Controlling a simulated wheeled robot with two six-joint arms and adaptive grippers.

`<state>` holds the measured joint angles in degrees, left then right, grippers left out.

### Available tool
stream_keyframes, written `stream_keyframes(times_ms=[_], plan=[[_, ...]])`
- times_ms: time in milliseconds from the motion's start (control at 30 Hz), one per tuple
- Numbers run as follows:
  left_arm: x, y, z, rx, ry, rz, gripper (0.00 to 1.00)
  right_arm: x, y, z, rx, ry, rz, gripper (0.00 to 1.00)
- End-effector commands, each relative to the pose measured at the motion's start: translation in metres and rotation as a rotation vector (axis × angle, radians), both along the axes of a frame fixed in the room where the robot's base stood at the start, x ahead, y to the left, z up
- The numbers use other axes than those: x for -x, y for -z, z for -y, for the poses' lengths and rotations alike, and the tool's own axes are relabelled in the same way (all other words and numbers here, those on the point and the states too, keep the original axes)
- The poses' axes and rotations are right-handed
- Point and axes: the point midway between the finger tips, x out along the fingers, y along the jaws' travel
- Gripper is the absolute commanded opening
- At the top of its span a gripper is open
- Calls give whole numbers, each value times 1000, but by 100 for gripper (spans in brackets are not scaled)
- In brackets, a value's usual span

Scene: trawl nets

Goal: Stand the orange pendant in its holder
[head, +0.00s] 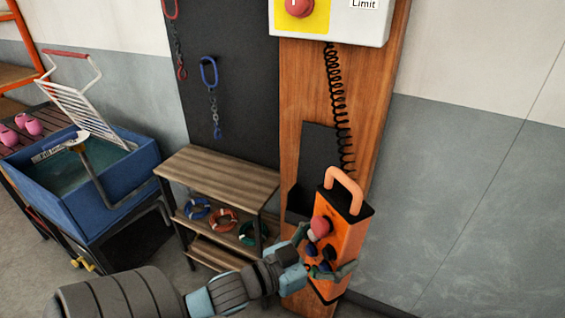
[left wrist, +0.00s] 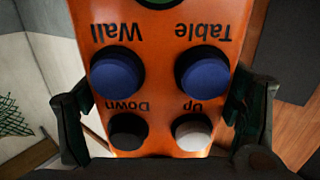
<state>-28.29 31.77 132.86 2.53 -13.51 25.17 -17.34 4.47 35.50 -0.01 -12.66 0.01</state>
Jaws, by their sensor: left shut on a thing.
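The orange pendant (head: 347,232) is a tall box with a loop handle on top, a red knob and several buttons. It is nearly upright, tilted a little. My left gripper (head: 325,252) is shut across its lower half, one finger on each side. In the left wrist view the pendant's face (left wrist: 162,48) fills the middle, with blue, black and white buttons and upside-down labels. The dark holder (head: 318,150) is on the wooden board, behind and left of the pendant. The pendant hides part of it; I cannot tell whether they touch. My right gripper is not in view.
A coiled black cord (head: 336,95) hangs from the control box (head: 340,22) toward the pendant. A wooden shelf (head: 222,178) with several rings stands left of the board. A blue tub (head: 115,190) stands farther left. The grey wall (head: 460,200) to the right is bare.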

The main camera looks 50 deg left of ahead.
Motion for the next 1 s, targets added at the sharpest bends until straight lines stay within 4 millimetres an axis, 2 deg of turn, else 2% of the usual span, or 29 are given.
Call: stream_keyframes(times_ms=[33,133,200,300,400,500,667,867,1000], plan=[[-4,-14,-10,-4,-44,-4,26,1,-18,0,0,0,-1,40],[-14,-27,-43,-9,-182,-26,26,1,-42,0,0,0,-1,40],[-19,-42,-71,-8,-305,-41,26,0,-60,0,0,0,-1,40],[-23,-59,-104,-5,-450,-61,26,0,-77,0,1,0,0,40],[-22,-71,-126,0,-548,-75,26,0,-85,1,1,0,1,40],[-22,-74,-137,2,-597,-84,26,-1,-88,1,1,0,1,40],[-27,-70,-141,2,-607,-87,26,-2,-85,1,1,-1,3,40],[-43,-63,-146,3,-606,-86,26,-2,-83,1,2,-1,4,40],[-55,-56,-150,2,-605,-86,26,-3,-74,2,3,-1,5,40]])
